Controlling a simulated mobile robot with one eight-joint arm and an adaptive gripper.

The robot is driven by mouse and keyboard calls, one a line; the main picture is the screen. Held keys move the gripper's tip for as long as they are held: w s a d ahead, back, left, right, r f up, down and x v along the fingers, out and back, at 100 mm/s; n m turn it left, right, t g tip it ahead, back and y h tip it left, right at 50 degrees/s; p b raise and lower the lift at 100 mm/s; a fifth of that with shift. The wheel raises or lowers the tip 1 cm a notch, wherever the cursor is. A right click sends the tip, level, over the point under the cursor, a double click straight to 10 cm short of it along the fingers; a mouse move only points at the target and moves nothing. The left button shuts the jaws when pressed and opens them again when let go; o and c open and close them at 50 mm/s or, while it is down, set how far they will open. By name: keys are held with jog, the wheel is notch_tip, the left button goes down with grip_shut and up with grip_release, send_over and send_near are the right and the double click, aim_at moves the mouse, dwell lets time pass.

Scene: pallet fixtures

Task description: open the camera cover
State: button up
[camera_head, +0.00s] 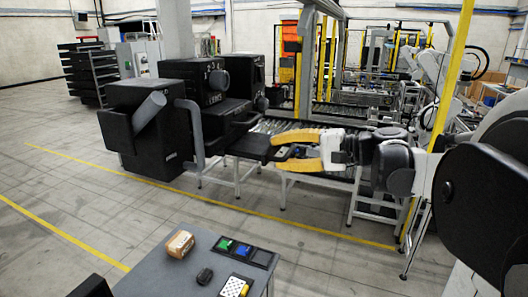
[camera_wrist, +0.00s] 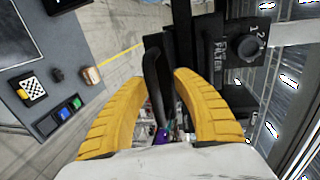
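A large black camera-like machine (camera_head: 205,85) stands at the middle left, with a dial, a grey tilted cylinder and a grey bent handle. A flat black panel (camera_head: 252,147), perhaps its cover, juts out toward my gripper. My gripper (camera_head: 274,154) has its two yellow fingers spread, one above and one below the panel's outer edge. In the wrist view, my gripper (camera_wrist: 158,78) shows the dark panel (camera_wrist: 156,75) between the fingertips, seen nearly edge-on. I cannot tell whether either finger touches it. The machine's dial (camera_wrist: 248,47) shows at the upper right.
A grey table (camera_head: 165,270) in front holds a brown box (camera_head: 180,243), a black mouse-like object (camera_head: 204,276), colored blocks in a tray (camera_head: 243,251) and a checkered board (camera_head: 236,287). A roller conveyor (camera_head: 330,125) and yellow posts stand behind my arm. Open floor lies at the left.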

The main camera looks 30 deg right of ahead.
jog(key=shift+x, duration=1)
jog(key=v, duration=1.1)
jog(key=shift+s+r, duration=0.2)
jog(key=shift+s, duration=0.05)
jog(key=shift+d, duration=0.25)
